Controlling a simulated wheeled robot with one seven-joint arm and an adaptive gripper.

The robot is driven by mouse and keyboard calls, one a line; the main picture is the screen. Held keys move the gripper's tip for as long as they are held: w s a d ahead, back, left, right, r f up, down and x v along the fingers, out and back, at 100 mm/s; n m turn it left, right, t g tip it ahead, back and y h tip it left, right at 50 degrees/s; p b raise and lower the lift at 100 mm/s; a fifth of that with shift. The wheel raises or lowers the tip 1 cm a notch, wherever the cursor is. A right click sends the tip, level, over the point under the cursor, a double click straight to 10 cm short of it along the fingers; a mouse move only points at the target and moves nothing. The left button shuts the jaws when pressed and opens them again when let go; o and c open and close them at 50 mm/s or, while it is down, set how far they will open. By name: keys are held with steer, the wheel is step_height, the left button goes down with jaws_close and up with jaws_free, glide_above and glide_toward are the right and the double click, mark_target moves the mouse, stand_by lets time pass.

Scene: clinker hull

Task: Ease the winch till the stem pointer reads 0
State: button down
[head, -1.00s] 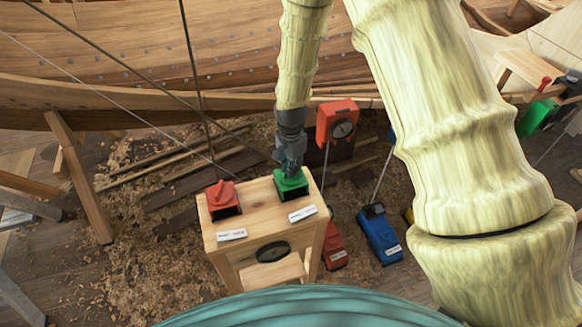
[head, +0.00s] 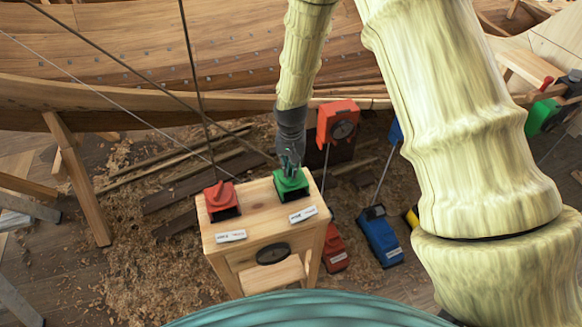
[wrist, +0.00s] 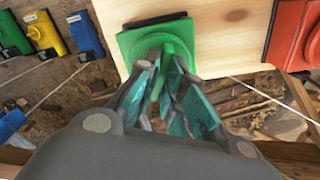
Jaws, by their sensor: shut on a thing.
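A green winch box (head: 291,187) with a raised green handle stands on the right of a small wooden stand's top. My gripper (head: 290,165) comes down on it from above. In the wrist view my gripper (wrist: 166,80) has its teal-padded fingers shut around the upright green handle (wrist: 168,48). A similar red box (head: 222,200) with a red handle stands on the left of the stand, apart from my gripper. A red-orange housing with a round dial (head: 338,122) stands behind the stand; its pointer and figures are too small to read.
The wooden stand (head: 262,221) has two small label cards, illegible here, and a dark oval on its front. Red and blue boxes (head: 380,240) stand on the floor to its right. Ropes run across the left, before the wooden hull (head: 130,60).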

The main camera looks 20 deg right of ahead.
stand_by(0.5)
steer(key=c, duration=1.5)
jaws_free()
step_height(320, 180, up, 12)
steer(key=shift+f, duration=0.1)
